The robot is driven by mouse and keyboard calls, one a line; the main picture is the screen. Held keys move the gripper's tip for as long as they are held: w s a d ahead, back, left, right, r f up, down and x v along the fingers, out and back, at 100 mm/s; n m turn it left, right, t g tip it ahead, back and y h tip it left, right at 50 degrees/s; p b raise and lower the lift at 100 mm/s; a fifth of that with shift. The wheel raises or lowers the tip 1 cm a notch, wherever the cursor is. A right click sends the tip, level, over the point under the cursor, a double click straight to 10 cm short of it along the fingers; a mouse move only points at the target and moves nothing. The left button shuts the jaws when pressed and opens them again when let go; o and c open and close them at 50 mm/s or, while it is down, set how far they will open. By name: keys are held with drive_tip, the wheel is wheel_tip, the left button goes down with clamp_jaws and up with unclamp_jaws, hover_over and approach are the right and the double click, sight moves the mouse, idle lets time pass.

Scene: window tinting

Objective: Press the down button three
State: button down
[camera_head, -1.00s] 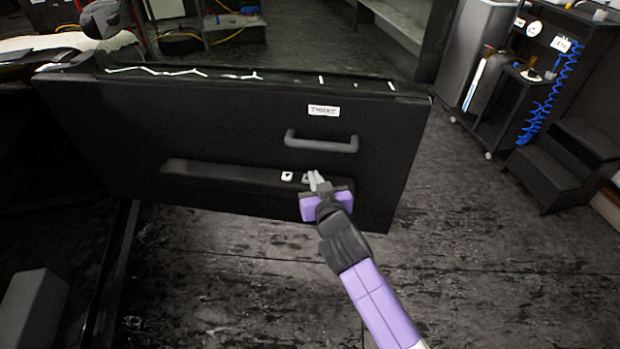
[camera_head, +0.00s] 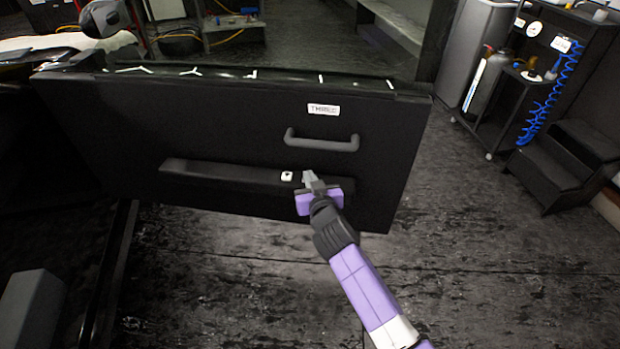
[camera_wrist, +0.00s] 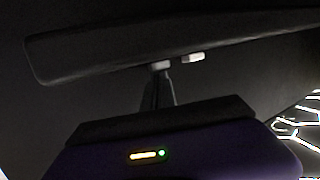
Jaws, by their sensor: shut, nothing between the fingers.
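A dark door panel (camera_head: 230,130) carries a white label (camera_head: 323,109) that appears to read THREE. On its armrest ledge (camera_head: 215,176) is a small white button (camera_head: 287,176), also at the right in the wrist view (camera_wrist: 193,57). A second pale button (camera_wrist: 160,66) sits beside it, right at my fingertips and mostly hidden by them in the head view. Which is the down button I cannot tell. My gripper (camera_head: 308,177) is shut and empty, its tips at that second button; contact is not clear. The fingers also show in the wrist view (camera_wrist: 158,85).
A grey pull handle (camera_head: 322,142) sticks out above the ledge. White marks line the door's top edge. A dark step unit (camera_head: 565,165) and a tool cart (camera_head: 495,110) stand at the right. The floor between is clear.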

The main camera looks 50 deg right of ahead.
drive_tip(key=shift+f, duration=0.15)
drive_tip(key=shift+f+b, duration=0.9)
drive_tip(key=shift+b, duration=0.3)
drive_tip(key=shift+s+f, duration=0.1)
drive_tip(key=shift+f, duration=0.1)
drive_tip(key=shift+a, duration=0.1)
wheel_tip(320, 180, up, 6)
drive_tip(key=p, duration=0.3)
drive_tip(key=shift+f+p, duration=0.2)
drive_tip(key=shift+p, duration=0.15)
drive_tip(key=b+v, duration=0.1)
drive_tip(key=v, duration=0.8)
drive_tip(key=shift+s+a, duration=0.2)
